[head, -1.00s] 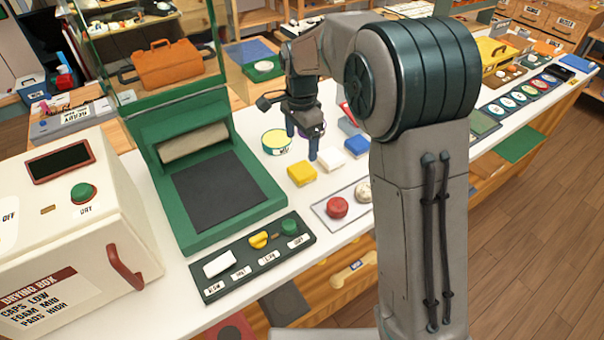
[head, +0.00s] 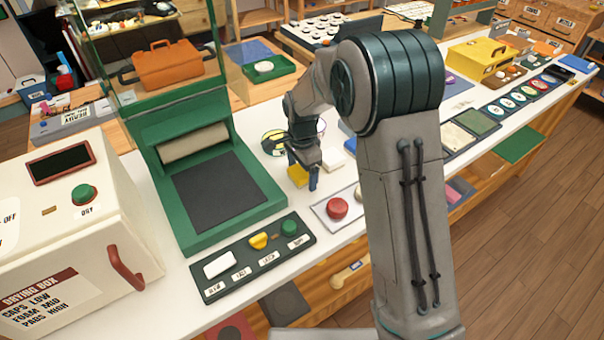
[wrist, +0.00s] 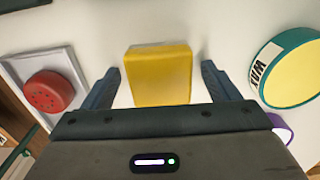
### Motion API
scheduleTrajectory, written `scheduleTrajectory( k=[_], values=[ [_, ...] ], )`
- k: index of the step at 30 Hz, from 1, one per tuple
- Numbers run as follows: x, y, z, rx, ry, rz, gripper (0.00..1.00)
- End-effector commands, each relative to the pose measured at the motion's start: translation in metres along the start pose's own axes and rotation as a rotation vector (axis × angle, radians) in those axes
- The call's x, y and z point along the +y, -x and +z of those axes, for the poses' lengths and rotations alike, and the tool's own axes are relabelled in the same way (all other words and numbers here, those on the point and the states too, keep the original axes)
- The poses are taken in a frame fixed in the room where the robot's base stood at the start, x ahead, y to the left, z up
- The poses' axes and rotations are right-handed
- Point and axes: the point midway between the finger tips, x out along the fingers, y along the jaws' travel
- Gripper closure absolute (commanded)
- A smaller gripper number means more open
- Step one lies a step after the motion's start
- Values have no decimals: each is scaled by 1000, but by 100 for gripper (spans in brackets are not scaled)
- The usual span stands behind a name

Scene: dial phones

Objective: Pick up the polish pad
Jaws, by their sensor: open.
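A yellow pad-like block (head: 297,178) lies on the white counter, partly hidden by my gripper (head: 303,170) in the head view. No label on it is readable, so I cannot confirm that it is the polish pad. In the wrist view the yellow block (wrist: 158,76) sits between the two spread fingers of my gripper (wrist: 160,70), with a gap on both sides. My gripper is open and empty. A red round piece (head: 337,207) rests on a pale tray to the right; it also shows in the wrist view (wrist: 48,91).
A round yellow-and-teal tin (wrist: 290,72) stands close to one finger. A white block (head: 332,160) is just behind my gripper. A dark control panel (head: 235,285) lies in front and a green press-like stand (head: 265,208) is at left.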

Motion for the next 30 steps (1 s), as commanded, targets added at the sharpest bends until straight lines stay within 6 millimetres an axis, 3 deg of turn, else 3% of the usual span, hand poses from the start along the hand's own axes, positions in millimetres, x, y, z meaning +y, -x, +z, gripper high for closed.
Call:
scheduleTrajectory(
  k=[2,6,7,17,30],
  values=[
    [0,0,0,0,0,0,24],
    [0,0,0,0,0,0,63],
    [0,0,0,0,0,0,67],
    [-1,5,0,0,0,-1,67],
    [-1,84,0,0,0,-4,67]
  ],
)
